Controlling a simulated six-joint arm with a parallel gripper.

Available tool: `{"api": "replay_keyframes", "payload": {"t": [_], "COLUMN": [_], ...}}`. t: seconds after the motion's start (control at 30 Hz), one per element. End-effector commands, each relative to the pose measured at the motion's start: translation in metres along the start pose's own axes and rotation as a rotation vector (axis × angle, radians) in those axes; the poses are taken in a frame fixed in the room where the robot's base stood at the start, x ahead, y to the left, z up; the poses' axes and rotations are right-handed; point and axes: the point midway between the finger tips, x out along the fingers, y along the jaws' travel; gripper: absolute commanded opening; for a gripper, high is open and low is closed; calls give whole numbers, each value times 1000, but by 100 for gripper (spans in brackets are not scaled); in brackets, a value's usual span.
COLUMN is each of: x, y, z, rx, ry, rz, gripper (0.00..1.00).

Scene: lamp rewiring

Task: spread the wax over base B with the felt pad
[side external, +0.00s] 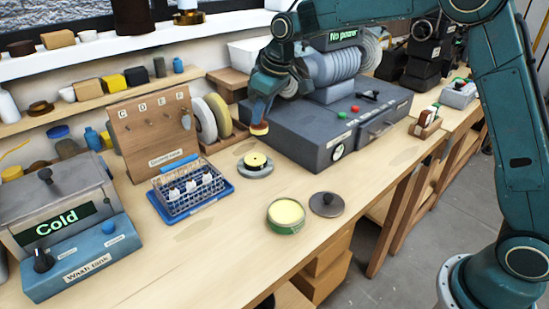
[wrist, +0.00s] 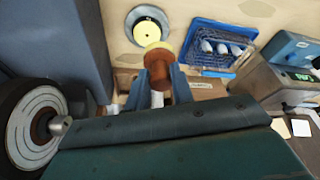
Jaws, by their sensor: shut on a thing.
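My gripper (side external: 263,108) is shut on the felt pad (side external: 260,129), a small tool with a brown handle and a pale yellow face. In the wrist view the pad (wrist: 158,46) sticks out beyond my fingers (wrist: 158,74). A round grey base (side external: 256,171) with a yellow disc and dark centre lies on the bench below the pad. The base (wrist: 135,17) also shows in the wrist view, partly covered by the pad. I cannot read a letter on it. The pad looks raised above it. An open green tin of yellow wax (side external: 286,212) stands nearer the front edge.
A dark lid (side external: 326,204) lies right of the tin. A blue tray (side external: 224,196) with a wire rack is left of the base. The large grey box (side external: 315,130) stands close to my gripper. The wash tank (side external: 85,259) is at the left.

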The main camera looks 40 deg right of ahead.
Motion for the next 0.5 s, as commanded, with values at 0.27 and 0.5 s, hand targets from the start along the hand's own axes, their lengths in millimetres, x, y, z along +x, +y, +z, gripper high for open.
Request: {"api": "replay_keyframes", "payload": {"t": [0.27,0.5], "x": [-17,-22], "y": [-6,-8], "z": [9,13], "rx": [0,0], "ry": [1,0], "rz": [0,0], "gripper": [1,1]}}
